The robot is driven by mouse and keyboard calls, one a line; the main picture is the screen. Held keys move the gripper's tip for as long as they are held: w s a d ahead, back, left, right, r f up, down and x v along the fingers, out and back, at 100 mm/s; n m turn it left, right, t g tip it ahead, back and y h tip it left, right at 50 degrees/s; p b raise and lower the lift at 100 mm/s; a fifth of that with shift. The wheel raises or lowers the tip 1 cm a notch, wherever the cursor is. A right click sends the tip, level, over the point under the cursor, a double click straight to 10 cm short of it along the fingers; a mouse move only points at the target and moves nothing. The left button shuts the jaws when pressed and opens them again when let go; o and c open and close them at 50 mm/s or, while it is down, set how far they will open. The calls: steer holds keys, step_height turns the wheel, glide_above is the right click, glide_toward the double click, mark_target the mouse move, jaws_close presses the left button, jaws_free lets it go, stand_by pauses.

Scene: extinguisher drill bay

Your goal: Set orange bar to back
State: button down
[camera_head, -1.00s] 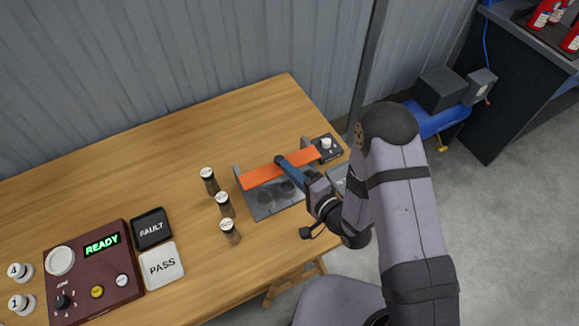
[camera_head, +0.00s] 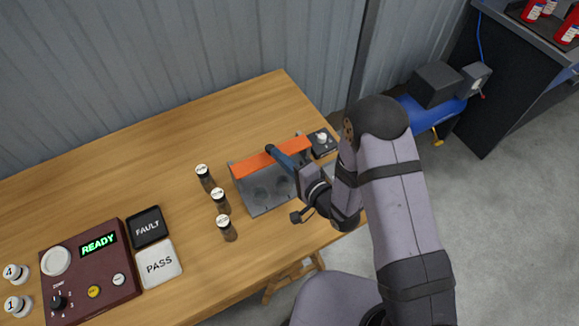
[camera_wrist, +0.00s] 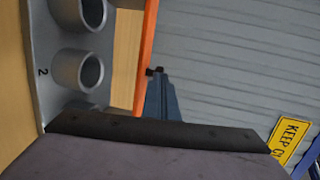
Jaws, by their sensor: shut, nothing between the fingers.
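The orange bar (camera_head: 258,164) spans the grey fixture (camera_head: 266,208) between its upright side plates, along the fixture's back edge near the wall. In the wrist view the orange bar (camera_wrist: 146,50) runs up the picture beside the fixture's round cups. My gripper (camera_head: 272,149) is shut and empty, and its blue fingers overlap the bar near its middle in the head view. In the wrist view my fingertips (camera_wrist: 155,72) are right at the bar's edge. I cannot tell whether they touch it. Part of the bar is hidden behind my gripper.
Several dark, pale-capped cylinders, one of them (camera_head: 220,201), stand left of the fixture. A small box with a white knob (camera_head: 322,139) sits at its right. A maroon READY panel (camera_head: 90,275), FAULT tile (camera_head: 147,227) and PASS tile (camera_head: 158,263) lie further left. The table's back is clear.

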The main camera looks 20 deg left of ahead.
steer(key=shift+r, duration=0.15)
steer(key=p+v, duration=0.2)
steer(key=v, duration=1.2)
steer(key=w+d+f+n+g+h, duration=0.25)
steer(key=d+h, duration=0.25)
steer(key=d, duration=0.3)
steer(key=w+d+f+n+g+h, duration=0.1)
steer(key=w+d+n+h, duration=0.3)
steer(key=d+h, duration=0.25)
steer(key=s+d+r+g, duration=0.3)
steer(key=s+r, duration=0.2)
steer(key=s, duration=0.2)
steer(key=s+d+r+g+h, duration=0.1)
steer(key=s+d+r+g, duration=0.2)
steer(key=s+r, duration=0.2)
steer(key=s, duration=0.2)
steer(key=shift+s+n, duration=0.25)
steer(key=shift+n, duration=0.1)
